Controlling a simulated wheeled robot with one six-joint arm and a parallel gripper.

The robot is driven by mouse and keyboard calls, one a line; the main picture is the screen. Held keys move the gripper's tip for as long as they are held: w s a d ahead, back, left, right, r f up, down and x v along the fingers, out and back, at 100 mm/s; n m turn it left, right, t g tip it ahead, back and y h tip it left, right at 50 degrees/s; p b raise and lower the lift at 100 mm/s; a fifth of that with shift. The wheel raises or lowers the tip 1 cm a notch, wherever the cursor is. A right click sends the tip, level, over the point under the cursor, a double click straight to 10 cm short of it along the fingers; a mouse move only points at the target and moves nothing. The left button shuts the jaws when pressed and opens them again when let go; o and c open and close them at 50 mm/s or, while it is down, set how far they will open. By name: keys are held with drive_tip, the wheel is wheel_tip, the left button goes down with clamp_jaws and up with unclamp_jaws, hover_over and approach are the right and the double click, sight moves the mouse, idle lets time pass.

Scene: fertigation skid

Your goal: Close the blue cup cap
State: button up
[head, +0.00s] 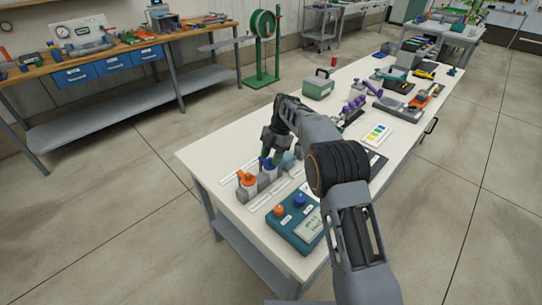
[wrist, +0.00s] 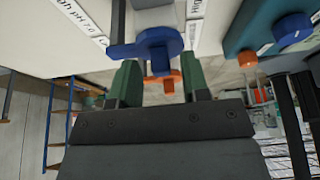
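The blue cup cap (head: 266,163) sits on a small pale cup at the near left of the white table. It also shows in the wrist view (wrist: 152,44), with a narrow tab reaching between the fingertips. My gripper (head: 271,152) is over the blue cap, its green fingers pointing down. In the wrist view my gripper (wrist: 160,82) has its fingers wide apart, one on each side of the tab, with gaps showing. I cannot tell whether the cap is fully seated. An orange cap (head: 246,178) stands just left, on a neighbouring cup; orange also shows beyond the blue tab (wrist: 168,84).
A teal meter box (head: 297,229) with an orange and a blue knob is at the front right. A light-blue item (head: 289,160) stands right of the blue cap. White label strips (head: 267,195) lie in front. Tools and a green case (head: 318,86) fill the table's far part.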

drive_tip(key=shift+p+v, duration=2.9)
drive_tip(key=shift+v, duration=3.95)
drive_tip(key=shift+w, duration=0.1)
